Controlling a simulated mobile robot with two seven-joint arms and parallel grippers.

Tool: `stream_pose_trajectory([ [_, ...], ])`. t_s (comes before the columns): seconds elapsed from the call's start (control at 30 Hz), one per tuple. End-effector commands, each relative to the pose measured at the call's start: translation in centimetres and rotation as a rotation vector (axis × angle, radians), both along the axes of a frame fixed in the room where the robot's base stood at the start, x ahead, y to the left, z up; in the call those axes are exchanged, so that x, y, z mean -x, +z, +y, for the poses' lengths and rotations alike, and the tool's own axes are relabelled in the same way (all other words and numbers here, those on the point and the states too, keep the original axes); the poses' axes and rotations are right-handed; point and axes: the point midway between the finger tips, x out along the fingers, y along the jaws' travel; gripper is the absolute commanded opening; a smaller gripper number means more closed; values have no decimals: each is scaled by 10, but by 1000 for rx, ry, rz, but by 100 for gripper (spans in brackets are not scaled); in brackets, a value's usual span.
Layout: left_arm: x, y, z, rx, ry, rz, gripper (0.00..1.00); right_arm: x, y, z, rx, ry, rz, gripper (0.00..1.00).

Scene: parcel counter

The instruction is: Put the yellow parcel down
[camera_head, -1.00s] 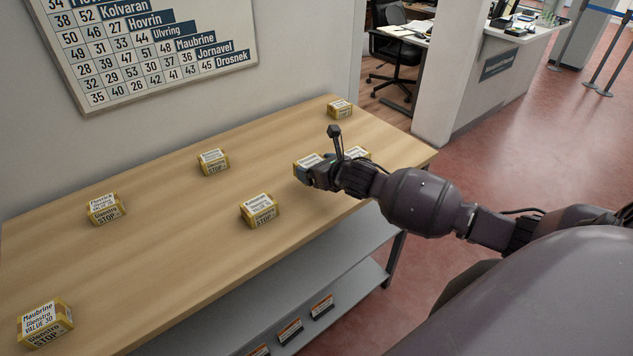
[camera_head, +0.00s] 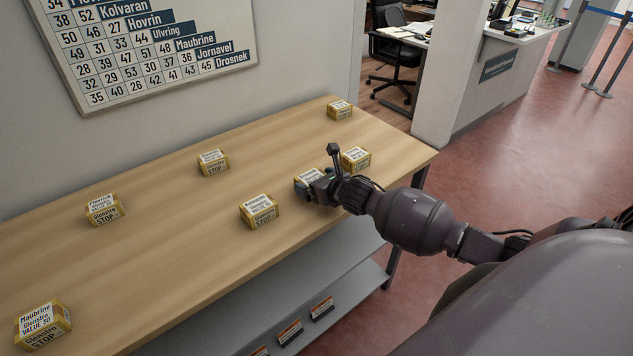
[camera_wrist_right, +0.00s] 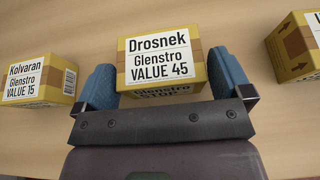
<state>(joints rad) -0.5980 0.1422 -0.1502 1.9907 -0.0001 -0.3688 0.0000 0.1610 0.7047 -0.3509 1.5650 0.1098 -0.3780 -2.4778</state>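My right gripper (camera_head: 312,184) is over the right part of the wooden counter. The same yellow parcel shows partly behind the gripper in the head view (camera_head: 309,176). It looks level, at or just above the counter top; I cannot tell whether it touches. Its lower front is hidden by the gripper. My left gripper is not in view.
Similar parcels stand close on both sides: one labelled Kolvaran (camera_head: 259,211) to the left and one (camera_head: 356,159) to the right. Several others are spread along the counter (camera_head: 165,255). A lower grey shelf (camera_head: 345,262) juts out below the front edge.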

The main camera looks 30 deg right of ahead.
Motion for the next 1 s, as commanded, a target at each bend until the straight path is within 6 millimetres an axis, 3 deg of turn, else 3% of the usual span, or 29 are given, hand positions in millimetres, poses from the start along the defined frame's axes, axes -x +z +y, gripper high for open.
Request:
stream_pose_trajectory([
  [0.37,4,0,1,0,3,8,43,4,4,-1,2,0,1,100],
  [1.0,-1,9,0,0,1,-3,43,97,43,-8,2,1,1,100],
])
